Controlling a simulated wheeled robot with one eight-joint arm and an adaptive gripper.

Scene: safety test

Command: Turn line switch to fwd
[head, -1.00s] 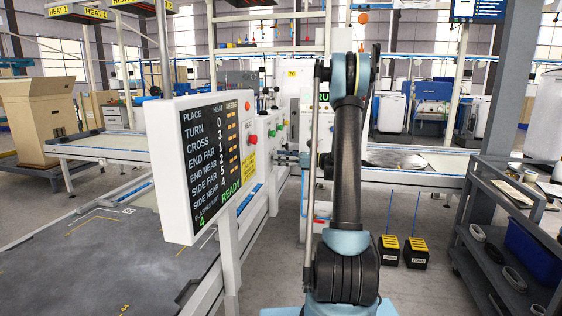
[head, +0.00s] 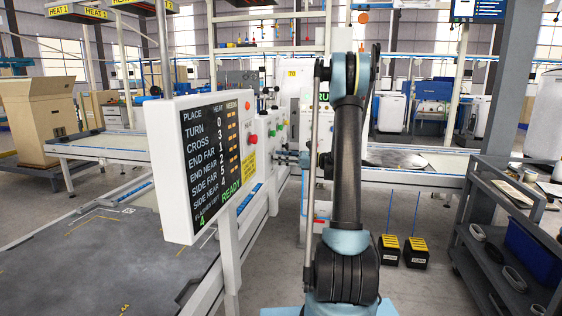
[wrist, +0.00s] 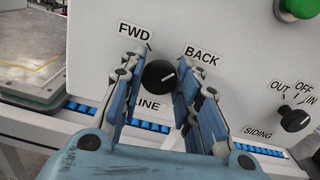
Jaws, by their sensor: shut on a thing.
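The line switch (wrist: 158,78) is a round black knob on a pale panel, in the wrist view. The label FWD is at its upper left, BACK at its upper right and LINE below. The white mark on the knob points right and slightly up, toward the BACK side. My gripper (wrist: 161,62) has its blue fingers on both sides of the knob and is shut on it. The fingers hide part of the LINE label. In the head view my gripper (head: 292,157) is at the panel, small and partly hidden by my arm.
A siding switch (wrist: 293,120), marked OUT, OFF and IN, is to the right of the line switch. A green button (wrist: 299,7) is above it. A display board (head: 208,165) stands left of my arm. A grey cart (head: 510,240) stands at the right.

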